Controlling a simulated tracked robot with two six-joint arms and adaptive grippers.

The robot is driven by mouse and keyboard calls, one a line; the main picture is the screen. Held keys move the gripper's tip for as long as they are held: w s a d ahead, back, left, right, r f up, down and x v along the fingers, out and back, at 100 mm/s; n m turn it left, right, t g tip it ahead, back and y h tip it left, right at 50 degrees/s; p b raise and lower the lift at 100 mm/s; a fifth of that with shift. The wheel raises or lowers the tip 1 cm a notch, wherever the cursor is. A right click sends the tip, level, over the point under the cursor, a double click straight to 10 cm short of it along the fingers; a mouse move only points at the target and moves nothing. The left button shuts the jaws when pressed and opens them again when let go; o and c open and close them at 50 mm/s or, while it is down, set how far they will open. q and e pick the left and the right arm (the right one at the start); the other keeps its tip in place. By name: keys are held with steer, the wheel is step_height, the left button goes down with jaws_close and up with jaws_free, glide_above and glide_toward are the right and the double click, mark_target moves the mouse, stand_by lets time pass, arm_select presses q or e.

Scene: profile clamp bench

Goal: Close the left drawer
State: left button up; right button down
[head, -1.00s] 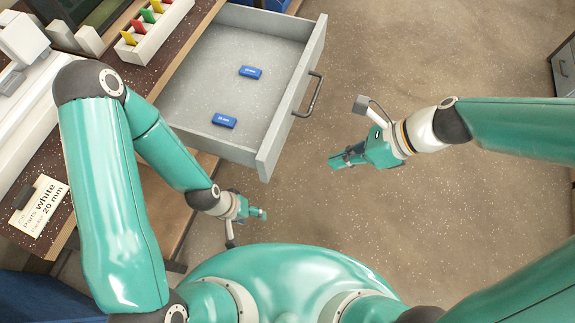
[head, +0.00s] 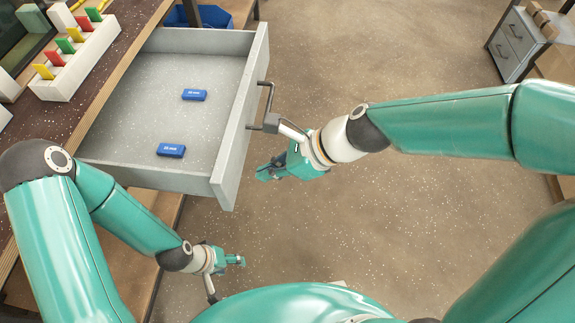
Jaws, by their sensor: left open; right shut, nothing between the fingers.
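The grey drawer (head: 236,135) is pulled out from the bench, its front facing right with a dark bar handle (head: 268,100). Two blue blocks, one (head: 194,95) farther back and one (head: 171,150) nearer, lie on its floor. My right gripper (head: 265,172) is shut and empty, to the right of the drawer front. The grey camera-like part on its wrist overlaps the lower end of the handle in the picture; I cannot tell whether they touch. My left gripper (head: 238,261) is open and empty, below the drawer's near corner.
The speckled brown bench top (head: 120,55) runs along the left and carries a white rack (head: 80,60) with coloured tabs. A blue bin (head: 205,15) is behind the drawer. A grey cabinet (head: 518,42) stands at the top right. The floor right of the drawer is clear.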

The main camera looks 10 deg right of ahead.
mark_target(236, 175)
steer(key=shift+w+a+f, duration=0.1)
steer(key=shift+w+a, duration=0.2)
steer(key=shift+a, duration=0.7)
steer(key=shift+w+a, duration=0.25)
steer(key=shift+a, duration=0.75)
